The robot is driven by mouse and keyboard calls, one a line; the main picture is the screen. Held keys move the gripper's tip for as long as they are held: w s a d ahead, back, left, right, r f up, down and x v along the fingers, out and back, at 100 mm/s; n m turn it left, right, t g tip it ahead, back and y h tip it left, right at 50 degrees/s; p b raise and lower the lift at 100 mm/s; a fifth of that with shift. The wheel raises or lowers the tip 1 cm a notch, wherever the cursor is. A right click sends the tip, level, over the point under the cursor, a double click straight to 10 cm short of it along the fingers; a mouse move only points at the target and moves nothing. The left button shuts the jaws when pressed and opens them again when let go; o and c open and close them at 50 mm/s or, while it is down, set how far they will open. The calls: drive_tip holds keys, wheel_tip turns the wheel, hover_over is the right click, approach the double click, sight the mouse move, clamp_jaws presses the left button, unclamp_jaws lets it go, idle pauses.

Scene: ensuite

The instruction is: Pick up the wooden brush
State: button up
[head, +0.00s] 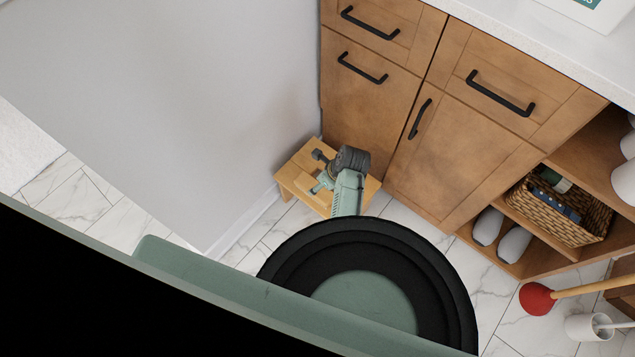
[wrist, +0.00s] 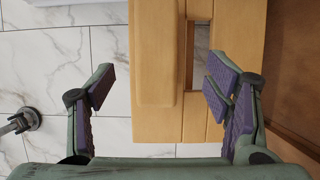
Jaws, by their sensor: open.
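The wooden brush (wrist: 155,55) appears as a long, rounded, light-wood block lying on the wooden stool (wrist: 228,40), left of the stool's slot in the wrist view. Its bristles are not visible. In the head view the brush (head: 308,184) shows as a pale block on the stool (head: 291,169) beside the cabinet, partly hidden by my arm. My gripper (wrist: 160,92) is open and empty, its purple-padded fingers spread to either side of the brush's near end in the wrist view. The gripper (head: 321,172) is over the stool in the head view. I cannot tell its exact height above the brush.
A wooden cabinet (head: 450,150) with black handles stands close to the right of the stool. A grey wall (head: 220,100) is to the left. A woven basket (head: 560,208), slippers (head: 500,235) and a red plunger (head: 537,298) are at right. A round metal object (wrist: 22,121) is on the floor at left.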

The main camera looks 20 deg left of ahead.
drive_tip(key=x, duration=0.9)
drive_tip(key=shift+s+d+f, duration=0.15)
drive_tip(key=shift+s+d, duration=0.1)
drive_tip(key=shift+s, duration=0.1)
drive_tip(key=shift+c, duration=0.2)
drive_tip(key=c, duration=1.3)
drive_tip(key=shift+r, duration=0.2)
